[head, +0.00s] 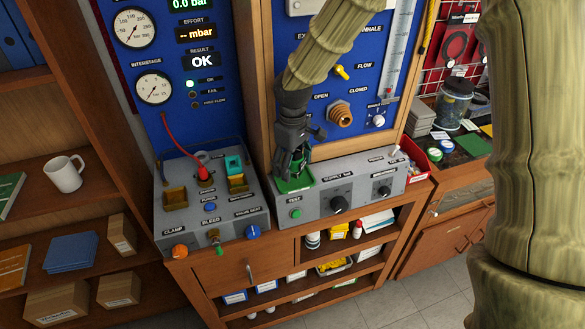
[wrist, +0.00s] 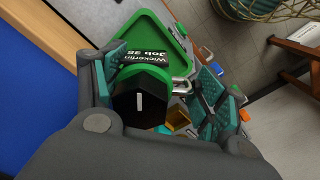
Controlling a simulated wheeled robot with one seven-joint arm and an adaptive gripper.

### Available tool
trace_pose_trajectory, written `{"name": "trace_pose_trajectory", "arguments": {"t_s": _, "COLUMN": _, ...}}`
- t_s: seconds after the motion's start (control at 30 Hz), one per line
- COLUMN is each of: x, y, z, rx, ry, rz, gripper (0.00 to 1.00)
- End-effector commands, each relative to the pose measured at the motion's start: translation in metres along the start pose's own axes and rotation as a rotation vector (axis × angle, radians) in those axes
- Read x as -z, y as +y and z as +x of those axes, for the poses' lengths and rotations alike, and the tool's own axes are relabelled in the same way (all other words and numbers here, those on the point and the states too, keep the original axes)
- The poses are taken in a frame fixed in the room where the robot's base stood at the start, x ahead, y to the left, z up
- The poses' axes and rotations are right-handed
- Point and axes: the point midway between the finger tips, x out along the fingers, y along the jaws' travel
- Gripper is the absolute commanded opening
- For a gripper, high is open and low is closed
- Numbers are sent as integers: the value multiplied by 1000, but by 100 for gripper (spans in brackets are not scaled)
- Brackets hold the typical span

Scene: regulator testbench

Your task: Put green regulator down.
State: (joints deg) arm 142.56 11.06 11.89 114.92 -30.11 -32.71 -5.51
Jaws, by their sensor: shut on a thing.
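The green regulator (wrist: 145,74) shows in the wrist view with a black knob carrying a white line, and a metal fitting on its right side. My gripper (wrist: 158,88) is shut on it, with teal pads at either side. A green tray (wrist: 183,55) labelled "Wickerlin Job 35" lies just beyond the regulator. In the head view my gripper (head: 296,165) points down at the green tray (head: 284,186) on top of the right-hand grey console. The fingers mostly hide the regulator there, and I cannot tell whether it touches the tray.
The right console (head: 326,207) has knobs and a green button on its front. The left console (head: 185,217) holds a red-capped fitting with a red hose, brass-coloured cradles and a teal block. A blue gauge panel (head: 205,108) stands behind. A red bin (head: 413,157) sits at right.

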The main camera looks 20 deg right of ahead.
Motion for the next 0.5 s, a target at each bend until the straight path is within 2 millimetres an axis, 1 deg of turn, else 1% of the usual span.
{"name": "trace_pose_trajectory", "arguments": {"t_s": 0.23, "x": -1, "y": -1, "z": 21, "rx": 0, "ry": -2, "rz": -1, "gripper": 29}}
{"name": "trace_pose_trajectory", "arguments": {"t_s": 0.37, "x": -1, "y": -1, "z": 27, "rx": 0, "ry": -1, "rz": -1, "gripper": 29}}
{"name": "trace_pose_trajectory", "arguments": {"t_s": 0.5, "x": -1, "y": -1, "z": 28, "rx": 0, "ry": 0, "rz": -1, "gripper": 29}}
